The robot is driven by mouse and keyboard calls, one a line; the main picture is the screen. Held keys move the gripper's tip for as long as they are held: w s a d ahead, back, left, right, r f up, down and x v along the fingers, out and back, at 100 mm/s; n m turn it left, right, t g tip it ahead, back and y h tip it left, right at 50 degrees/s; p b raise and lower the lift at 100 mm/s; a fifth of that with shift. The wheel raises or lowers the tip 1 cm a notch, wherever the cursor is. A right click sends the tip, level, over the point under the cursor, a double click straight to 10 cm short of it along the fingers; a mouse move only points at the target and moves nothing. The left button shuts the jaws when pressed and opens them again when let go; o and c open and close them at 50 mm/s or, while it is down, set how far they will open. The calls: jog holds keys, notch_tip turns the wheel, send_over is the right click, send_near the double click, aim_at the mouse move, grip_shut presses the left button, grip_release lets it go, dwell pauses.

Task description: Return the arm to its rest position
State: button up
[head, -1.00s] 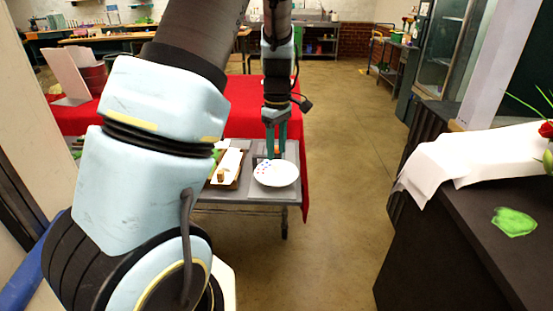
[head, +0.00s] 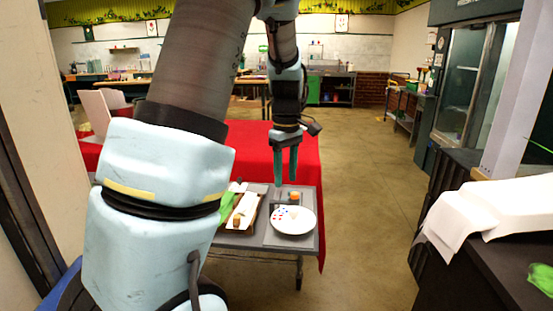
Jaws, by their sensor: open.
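My gripper (head: 286,180) hangs from my arm in the head view, its two teal fingers pointing down with a narrow gap between them. It is open, and no object shows between the fingers. It is above the back part of a grey cart top (head: 258,238), behind a white plate (head: 293,221) with red and blue marks on its left side. A small orange-brown jar or cork (head: 294,198) stands just behind the plate, close below the fingertips. My large arm links cover much of the left half of the view.
A brown tray (head: 233,222) with a white item and green material (head: 226,206) lies left of the plate. A red-covered table (head: 255,150) stands behind. A dark counter (head: 483,262) with white paper (head: 490,212) is at right. The floor (head: 365,220) between is clear.

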jog(key=s+a+f+m+t, duration=0.1)
jog(key=s+a+f+m, duration=0.2)
jog(key=s+a+m, duration=0.6)
jog(key=s+a, duration=0.4)
jog(key=shift+s+a+t, duration=0.2)
jog(key=shift+a+t, duration=0.1)
jog(key=shift+a, duration=0.1)
dwell(0.7)
